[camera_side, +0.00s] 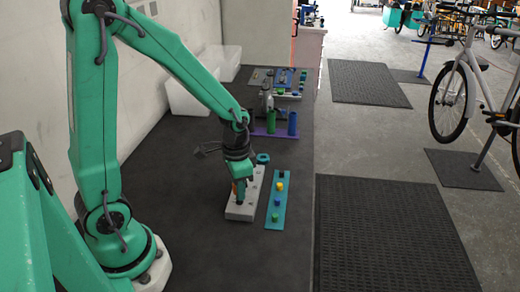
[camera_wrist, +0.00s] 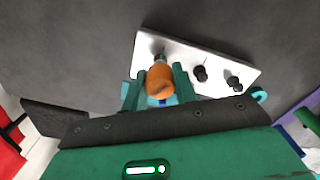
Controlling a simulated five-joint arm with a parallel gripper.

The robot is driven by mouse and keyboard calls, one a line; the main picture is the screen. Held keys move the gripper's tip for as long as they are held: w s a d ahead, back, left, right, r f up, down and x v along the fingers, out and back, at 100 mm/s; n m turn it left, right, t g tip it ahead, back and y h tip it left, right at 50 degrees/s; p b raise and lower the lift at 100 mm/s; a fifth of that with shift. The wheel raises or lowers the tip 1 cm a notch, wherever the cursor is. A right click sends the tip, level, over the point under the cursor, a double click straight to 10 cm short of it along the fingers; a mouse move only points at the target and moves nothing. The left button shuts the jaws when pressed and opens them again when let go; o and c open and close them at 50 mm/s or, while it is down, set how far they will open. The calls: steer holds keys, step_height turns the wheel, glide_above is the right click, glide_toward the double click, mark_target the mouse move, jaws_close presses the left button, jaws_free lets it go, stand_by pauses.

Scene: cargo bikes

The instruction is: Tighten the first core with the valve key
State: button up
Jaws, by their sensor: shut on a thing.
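My gripper (camera_side: 238,184) is shut on the orange handle of the valve key (camera_wrist: 160,82). The handle sits between the two teal fingers in the wrist view. The key's far end points at the left part of a pale valve block (camera_wrist: 178,45), over or at the stem there. The first core is hidden by the key, and I cannot tell whether the key is seated on it. Two dark stems (camera_wrist: 201,74) (camera_wrist: 233,83) stand uncovered along the block. The block (camera_side: 239,213) lies on the dark bench under my gripper in the side view.
A teal strip (camera_side: 271,223) with several coloured caps lies just right of the block. A teal ring (camera_side: 263,158) lies behind. Green and blue cylinders (camera_side: 292,124) stand on a purple holder farther back. Clear bins (camera_side: 190,98) stand by the wall. The front bench is clear.

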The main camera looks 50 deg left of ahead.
steer(key=shift+m, duration=1.6)
jaws_close()
steer(key=shift+r, duration=1.1)
steer(key=shift+r, duration=0.35)
steer(key=shift+r, duration=0.35)
steer(key=shift+r, duration=0.35)
steer(key=shift+r, duration=0.35)
steer(key=shift+r, duration=0.35)
